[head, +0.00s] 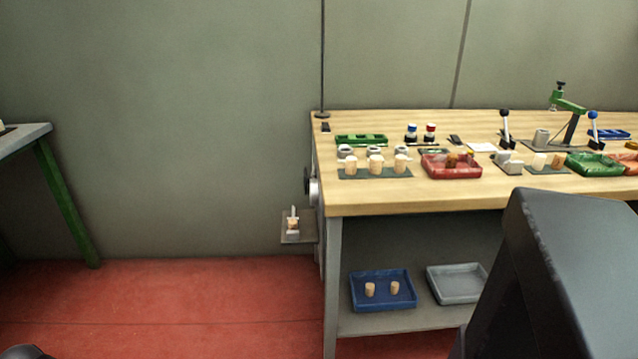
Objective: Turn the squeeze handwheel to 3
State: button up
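A dark wheel-like part (307,180), which looks like the handwheel, is mounted on the left end of the workbench. It is seen nearly edge-on, with a pale round part (314,193) beside it. Its numbers and its setting cannot be read from here. Just below it, a small grey shelf (289,240) sticks out from the bench end and carries a small holder with a cork (293,225). My gripper is not in view. A large dark link of my own arm fills the lower right.
The wooden workbench (450,197) holds corks, trays, levers and a green clamp-like press (567,103). A blue tray (383,303) with two corks and a grey tray (456,298) are on its lower shelf. Red floor (200,300) is clear left of the bench, up to a green-legged table (66,200).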

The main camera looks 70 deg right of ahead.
aim_at(306, 179)
jog(key=u, duration=0.4)
jog(key=k, duration=0.15)
jog(key=z, duration=2.8)
jog(key=k, duration=0.55)
jog(key=u, duration=0.25)
jog(key=i, duration=0.35)
jog(key=z, duration=0.1)
